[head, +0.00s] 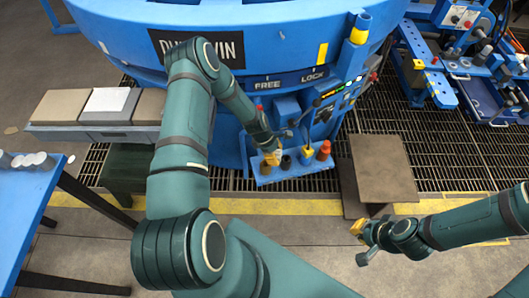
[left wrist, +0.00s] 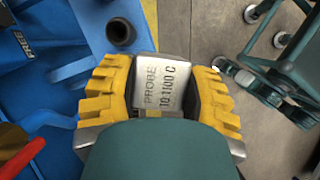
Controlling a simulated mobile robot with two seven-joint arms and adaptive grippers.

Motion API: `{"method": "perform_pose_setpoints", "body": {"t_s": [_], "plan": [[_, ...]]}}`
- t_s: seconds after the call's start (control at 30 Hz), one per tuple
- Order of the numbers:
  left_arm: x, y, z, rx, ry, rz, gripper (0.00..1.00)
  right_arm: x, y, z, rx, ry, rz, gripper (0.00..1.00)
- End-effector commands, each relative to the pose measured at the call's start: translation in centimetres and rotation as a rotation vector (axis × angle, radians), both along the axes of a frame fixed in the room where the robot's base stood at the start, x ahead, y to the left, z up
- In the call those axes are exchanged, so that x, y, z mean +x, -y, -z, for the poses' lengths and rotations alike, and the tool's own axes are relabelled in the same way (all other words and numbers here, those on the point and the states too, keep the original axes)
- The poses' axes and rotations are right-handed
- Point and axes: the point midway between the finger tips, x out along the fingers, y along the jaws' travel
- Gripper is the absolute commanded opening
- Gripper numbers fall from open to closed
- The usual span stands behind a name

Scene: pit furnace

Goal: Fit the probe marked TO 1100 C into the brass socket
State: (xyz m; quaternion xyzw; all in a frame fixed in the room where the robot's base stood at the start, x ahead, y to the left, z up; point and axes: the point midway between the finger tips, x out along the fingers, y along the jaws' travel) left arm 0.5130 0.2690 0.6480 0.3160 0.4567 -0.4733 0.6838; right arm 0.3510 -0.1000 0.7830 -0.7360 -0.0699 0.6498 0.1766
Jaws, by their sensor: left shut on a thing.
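My left gripper (head: 272,157) is over the left part of a small blue shelf (head: 300,178) on the front of the blue furnace. In the left wrist view its yellow fingers (left wrist: 160,88) are shut on a pale metal probe (left wrist: 160,84) marked PROBE TO 1100 C. The probe's lower end is hidden in that view. A brownish cylinder (head: 265,168) shows just below the gripper and may be the brass socket; I cannot tell whether the probe touches it. My right gripper (head: 362,235) is low at the right, away from the shelf, its jaw state unclear.
A dark open socket (head: 286,162) stands beside the gripper and also shows in the left wrist view (left wrist: 121,32). A yellow-topped piece (head: 307,154) and an orange-red cone (head: 323,151) stand further right. A brown-topped stand (head: 383,168) is right of the shelf.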

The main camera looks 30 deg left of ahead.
Motion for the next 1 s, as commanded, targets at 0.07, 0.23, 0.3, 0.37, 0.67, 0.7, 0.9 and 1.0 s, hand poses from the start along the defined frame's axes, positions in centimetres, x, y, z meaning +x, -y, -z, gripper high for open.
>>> {"method": "perform_pose_setpoints", "body": {"t_s": [0.07, 0.23, 0.3, 0.37, 0.67, 0.7, 0.9, 1.0], "plan": [[0.4, -2.0, 1.5, -0.001, -0.001, -0.181, 0.06, -0.1, 0.0, 0.3, 0.0, -0.002, -0.002, 0.0], [1.0, -4.7, 3.0, -0.001, -0.001, -0.417, 0.06, -0.2, 0.0, 0.6, 0.0, -0.004, -0.003, 0.0], [1.1, -5.1, 3.3, -0.001, 0.0, -0.455, 0.06, -0.2, 0.0, 0.6, 0.001, -0.004, -0.004, 0.0], [1.1, -5.3, 3.5, -0.001, 0.001, -0.467, 0.06, -0.2, 0.0, 0.7, 0.001, -0.005, -0.004, 0.0], [1.1, -5.3, 5.4, -0.001, 0.0, -0.464, 0.06, -0.5, -0.1, 2.1, 0.003, -0.012, -0.01, 0.0], [1.1, -5.2, 5.8, 0.0, -0.001, -0.464, 0.06, -0.6, -0.1, 2.4, 0.003, -0.013, -0.012, 0.0], [1.0, -5.2, 7.9, -0.001, -0.001, -0.463, 0.06, -0.6, -0.1, 3.8, 0.003, -0.013, -0.013, 0.0], [1.1, -5.2, 8.6, 0.0, 0.0, -0.461, 0.06, -0.4, -0.1, 4.3, 0.003, -0.01, -0.013, 0.0]]}}
